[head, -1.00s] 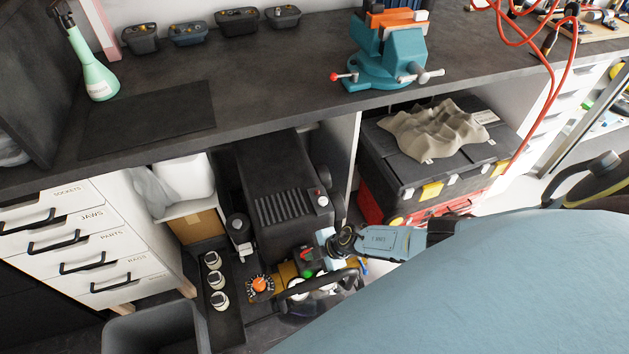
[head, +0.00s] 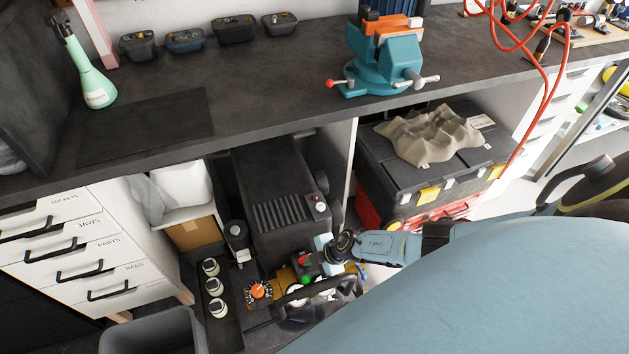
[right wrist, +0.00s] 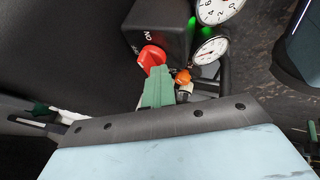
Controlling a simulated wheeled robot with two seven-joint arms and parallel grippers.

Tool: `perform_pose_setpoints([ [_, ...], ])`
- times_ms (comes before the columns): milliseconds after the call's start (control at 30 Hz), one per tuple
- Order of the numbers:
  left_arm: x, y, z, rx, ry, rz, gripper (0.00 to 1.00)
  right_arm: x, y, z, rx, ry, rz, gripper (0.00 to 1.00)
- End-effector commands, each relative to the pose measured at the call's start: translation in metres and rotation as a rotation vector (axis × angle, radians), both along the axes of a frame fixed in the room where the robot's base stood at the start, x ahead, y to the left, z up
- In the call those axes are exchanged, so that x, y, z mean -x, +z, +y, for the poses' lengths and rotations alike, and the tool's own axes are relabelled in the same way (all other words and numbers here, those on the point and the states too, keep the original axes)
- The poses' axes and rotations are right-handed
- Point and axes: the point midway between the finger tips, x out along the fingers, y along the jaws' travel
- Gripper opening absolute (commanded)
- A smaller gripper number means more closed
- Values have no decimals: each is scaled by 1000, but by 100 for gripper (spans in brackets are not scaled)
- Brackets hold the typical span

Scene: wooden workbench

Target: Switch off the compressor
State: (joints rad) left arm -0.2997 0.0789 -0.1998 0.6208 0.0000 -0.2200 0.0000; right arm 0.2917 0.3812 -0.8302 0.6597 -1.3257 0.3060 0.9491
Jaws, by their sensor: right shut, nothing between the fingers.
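The compressor (head: 275,205) is a black ribbed unit standing under the bench. Its black switch box (right wrist: 160,25) carries ON and OFF marks and a red knob (right wrist: 151,56); in the head view the red knob (head: 303,260) is small. I cannot tell which mark the knob points to. A green light (head: 306,280) glows beside it, by the gauges (right wrist: 210,50). My right gripper (head: 319,254) is shut and empty at the right of the switch box. In the right wrist view its green fingers (right wrist: 157,78) reach the knob and seem to touch it. My left gripper is out of view.
An orange numbered dial (head: 258,291) and a black handle-like loop (head: 335,281) are close to the switch. White-topped bottles (head: 214,286) stand left of the compressor. The bench edge overhangs it, and a toolbox (head: 430,165) stands to the right.

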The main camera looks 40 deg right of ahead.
Motion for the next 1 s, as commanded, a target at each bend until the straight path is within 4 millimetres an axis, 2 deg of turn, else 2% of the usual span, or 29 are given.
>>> perform_pose_setpoints([
  [33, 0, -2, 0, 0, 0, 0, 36, 5, -7, 21, 0, -8, -21, 0],
  [800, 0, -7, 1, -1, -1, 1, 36, -2, -8, 5, 3, -8, -20, 0],
  [1000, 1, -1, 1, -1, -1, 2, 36, -1, -2, 3, 2, -8, -18, 0],
])
